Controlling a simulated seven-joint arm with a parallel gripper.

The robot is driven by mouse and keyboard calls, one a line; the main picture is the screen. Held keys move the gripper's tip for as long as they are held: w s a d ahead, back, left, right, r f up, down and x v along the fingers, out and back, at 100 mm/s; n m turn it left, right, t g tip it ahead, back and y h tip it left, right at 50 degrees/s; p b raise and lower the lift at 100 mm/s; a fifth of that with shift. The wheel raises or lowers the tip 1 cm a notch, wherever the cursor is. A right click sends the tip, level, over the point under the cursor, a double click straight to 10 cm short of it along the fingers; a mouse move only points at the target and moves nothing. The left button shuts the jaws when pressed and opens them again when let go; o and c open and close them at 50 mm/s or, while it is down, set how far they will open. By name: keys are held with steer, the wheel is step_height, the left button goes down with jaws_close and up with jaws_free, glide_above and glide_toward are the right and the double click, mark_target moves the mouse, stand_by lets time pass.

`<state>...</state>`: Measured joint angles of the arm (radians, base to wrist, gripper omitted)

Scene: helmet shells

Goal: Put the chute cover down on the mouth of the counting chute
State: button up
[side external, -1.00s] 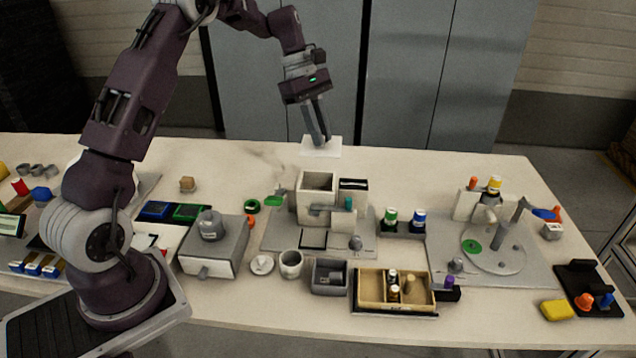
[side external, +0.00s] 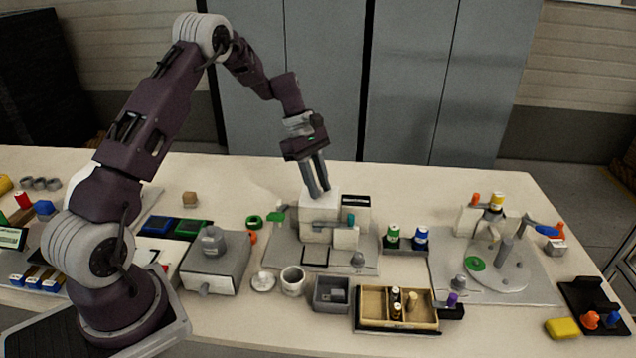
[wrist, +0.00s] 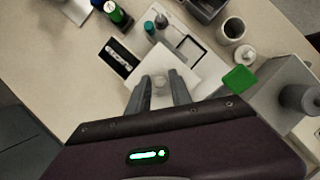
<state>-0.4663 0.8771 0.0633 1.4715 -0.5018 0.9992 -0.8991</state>
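The chute cover, a white square plate (wrist: 187,68) with a small round knob, lies over the top of the counting chute, a pale box (side external: 313,233). In the side view the cover (side external: 332,203) looks level and hides the mouth that the box has on top. My gripper (side external: 321,194) points down at the cover from above. In the wrist view its two fingers (wrist: 161,82) stand on either side of the knob with a gap showing, so it looks open. Whether the cover's edges line up exactly with the mouth is too small to tell.
A dark-topped compartment (side external: 356,201) stands right beside the chute, with a teal-topped piece in front. Green and blue capped bottles (side external: 407,236) are to the right. A grey block with a knob (side external: 215,262) is to the left. The table behind the chute is clear.

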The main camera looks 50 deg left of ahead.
steer(key=shift+o, duration=0.5)
steer(key=shift+r, duration=0.1)
steer(key=w+v, duration=0.1)
steer(key=v, duration=1.1)
steer(key=s+d+r+m+y, duration=0.1)
steer(key=s+d+r+m, duration=0.35)
steer(key=d+r, duration=0.3)
steer(key=s+d+r+m+t+y, duration=0.2)
steer(key=s+d+r+m, duration=0.35)
steer(key=s+d, duration=0.4)
steer(key=s+d+f+m+t, duration=0.1)
steer(key=s+f+m, duration=0.1)
steer(key=s+m, duration=0.3)
steer(key=s+d+f+m+t+y, duration=0.1)
steer(key=s+m, duration=0.3)
steer(key=s, duration=0.8)
steer(key=shift+s+d+f+m+t+y, duration=0.2)
steer(key=shift+d+f+m+t+y, duration=0.15)
steer(key=shift+d+f, duration=0.2)
steer(key=shift+c, duration=0.3)
